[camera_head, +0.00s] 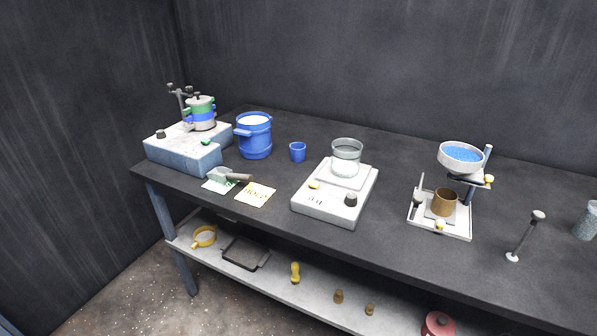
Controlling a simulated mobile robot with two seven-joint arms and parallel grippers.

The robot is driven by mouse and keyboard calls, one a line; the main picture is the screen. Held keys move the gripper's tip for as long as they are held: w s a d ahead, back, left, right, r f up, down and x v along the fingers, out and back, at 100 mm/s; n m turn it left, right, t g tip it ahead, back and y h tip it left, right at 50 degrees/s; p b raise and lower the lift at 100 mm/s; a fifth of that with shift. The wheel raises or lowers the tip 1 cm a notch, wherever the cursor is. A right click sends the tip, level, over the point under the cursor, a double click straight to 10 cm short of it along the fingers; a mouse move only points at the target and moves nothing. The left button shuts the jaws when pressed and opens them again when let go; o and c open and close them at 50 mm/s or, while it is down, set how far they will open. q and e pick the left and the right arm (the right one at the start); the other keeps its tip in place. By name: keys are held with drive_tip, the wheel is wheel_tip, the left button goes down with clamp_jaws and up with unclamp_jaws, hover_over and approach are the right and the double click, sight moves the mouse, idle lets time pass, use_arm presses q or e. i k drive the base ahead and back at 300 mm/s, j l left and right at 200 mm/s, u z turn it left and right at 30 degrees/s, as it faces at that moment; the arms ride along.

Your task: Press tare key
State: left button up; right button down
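A white balance (325,207) stands near the front middle of the dark table. Its front face has a yellow key (314,185) on the left, a small dark marking or display, and a black knob (351,199) on the right. Which of these is the tare key cannot be read at this size. A clear glass dish (346,152) with whitish contents at its bottom sits on the balance's pan. Neither gripper is in view, and nothing touches the balance's front controls.
Left on the table (400,252) are a sieve shaker (183,155), blue bucket (254,137), blue cup (297,152), scoop (230,175) and cards (255,194). Right are a funnel stand (440,225) with blue grains and a small post (525,238). A lower shelf (275,285) holds small items.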

sight(312, 184)
drive_tip(key=i+j, duration=0.65)
drive_tip(key=i, duration=0.15)
